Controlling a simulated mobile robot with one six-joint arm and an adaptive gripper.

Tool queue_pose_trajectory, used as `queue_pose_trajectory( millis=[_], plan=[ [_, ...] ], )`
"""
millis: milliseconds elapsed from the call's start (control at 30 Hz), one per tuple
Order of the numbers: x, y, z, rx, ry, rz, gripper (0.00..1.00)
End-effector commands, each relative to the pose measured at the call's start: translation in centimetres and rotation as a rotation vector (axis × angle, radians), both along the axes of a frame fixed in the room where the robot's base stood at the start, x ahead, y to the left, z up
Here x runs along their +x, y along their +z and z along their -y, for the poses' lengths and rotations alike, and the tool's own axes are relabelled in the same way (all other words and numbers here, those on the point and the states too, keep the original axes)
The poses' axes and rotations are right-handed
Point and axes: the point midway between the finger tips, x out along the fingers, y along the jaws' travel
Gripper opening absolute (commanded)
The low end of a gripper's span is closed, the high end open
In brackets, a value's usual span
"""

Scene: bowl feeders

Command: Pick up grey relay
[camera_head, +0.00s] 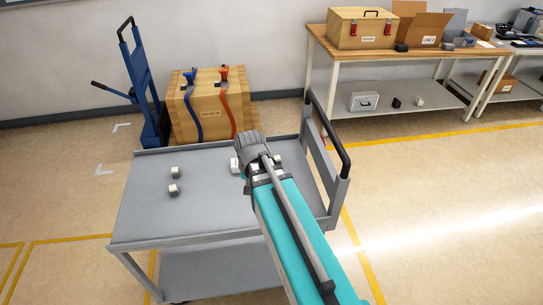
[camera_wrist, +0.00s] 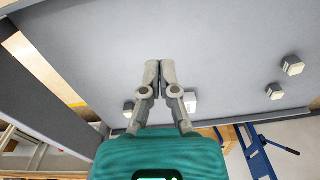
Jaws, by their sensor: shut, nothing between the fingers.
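A larger whitish block (camera_head: 235,165) is beside my wrist and shows partly behind a finger in the wrist view (camera_wrist: 190,102). Another small block (camera_head: 277,160) is right of my wrist, also in the wrist view (camera_wrist: 128,108). I cannot tell which is the grey relay. My gripper (camera_wrist: 161,66) is shut and empty over the cart top.
The cart has a raised handle (camera_head: 330,135) on its right. A wooden crate (camera_head: 210,105) and a blue hand truck (camera_head: 140,85) stand behind it. A workbench (camera_head: 400,50) with boxes is at the back right. The cart's front left is clear.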

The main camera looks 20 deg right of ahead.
Motion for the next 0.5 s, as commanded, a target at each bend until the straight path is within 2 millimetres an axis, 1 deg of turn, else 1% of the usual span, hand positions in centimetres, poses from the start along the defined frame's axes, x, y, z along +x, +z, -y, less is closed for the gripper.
queue_pose_trajectory(
  millis=[33, 100, 267, 500],
  plan=[
    [1.1, -0.9, 0.9, 0.005, -0.082, 0.002, 0.00],
    [2.0, -1.6, 2.1, 0.013, -0.212, 0.004, 0.00],
    [4.2, -3.0, 5.1, 0.037, -0.516, 0.008, 0.00],
    [7.1, -5.1, 10.0, 0.077, -0.973, 0.008, 0.00]
  ],
)
